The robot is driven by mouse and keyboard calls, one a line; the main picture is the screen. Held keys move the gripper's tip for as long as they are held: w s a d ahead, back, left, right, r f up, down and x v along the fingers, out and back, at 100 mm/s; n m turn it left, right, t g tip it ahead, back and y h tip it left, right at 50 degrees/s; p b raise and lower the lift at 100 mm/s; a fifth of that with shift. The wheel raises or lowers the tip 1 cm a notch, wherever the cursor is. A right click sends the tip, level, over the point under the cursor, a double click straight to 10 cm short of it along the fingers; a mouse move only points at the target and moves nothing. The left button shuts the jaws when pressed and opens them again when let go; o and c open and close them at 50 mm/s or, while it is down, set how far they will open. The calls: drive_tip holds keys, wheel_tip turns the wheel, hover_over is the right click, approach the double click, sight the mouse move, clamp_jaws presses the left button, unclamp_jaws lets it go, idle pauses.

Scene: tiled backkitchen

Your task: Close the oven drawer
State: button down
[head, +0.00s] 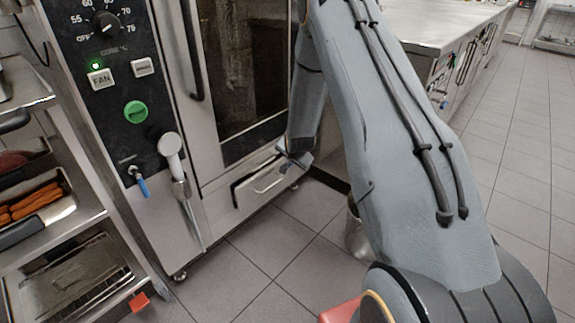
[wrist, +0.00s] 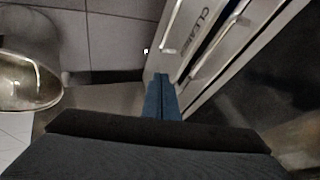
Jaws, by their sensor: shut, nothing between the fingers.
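The oven (head: 200,200) stands at the left of the head view, with a low drawer (head: 248,192) under its glass door. A pale bar handle shows at the drawer, and a dark gap runs along it, so it looks a little open. My gripper (head: 290,155) is at the drawer's right end, partly hidden by my arm. In the wrist view my gripper's blue fingers (wrist: 161,80) are shut together and empty. Their tips are close to the end of the lettered drawer front (wrist: 180,40); I cannot tell whether they touch it.
A metal pot (head: 356,235) stands on the floor right of the oven, also at the left of the wrist view (wrist: 28,80). A hand shower (head: 171,150) hangs on the oven front. A tray rack (head: 75,225) stands at left. Tiled floor (head: 270,255) before the oven is clear.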

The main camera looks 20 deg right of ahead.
drive_tip(key=c, duration=2.4)
unclamp_jaws()
drive_tip(key=shift+s+a+r, duration=0.1)
drive_tip(key=shift+s+r, duration=0.15)
drive_tip(key=shift+r, duration=0.1)
drive_tip(key=shift+c, duration=0.2)
drive_tip(key=o, duration=0.3)
drive_tip(key=shift+o, duration=0.2)
drive_tip(key=n+t+y+b, duration=0.8)
drive_tip(key=n+b, duration=0.4)
drive_tip(key=n, duration=2.3)
approach(274, 185)
drive_tip(key=w+g, duration=0.1)
drive_tip(key=w, duration=0.2)
drive_tip(key=shift+y, duration=0.4)
drive_tip(key=shift+s+a+b+x, duration=0.15)
drive_tip(key=shift+b+x, duration=0.35)
drive_tip(key=shift+x, duration=1.55)
drive_tip(key=shift+s+a+b+x, duration=0.15)
drive_tip(key=shift+b+x, duration=0.3)
drive_tip(key=shift+x, duration=1.55)
drive_tip(key=shift+w+a, duration=0.1)
clamp_jaws()
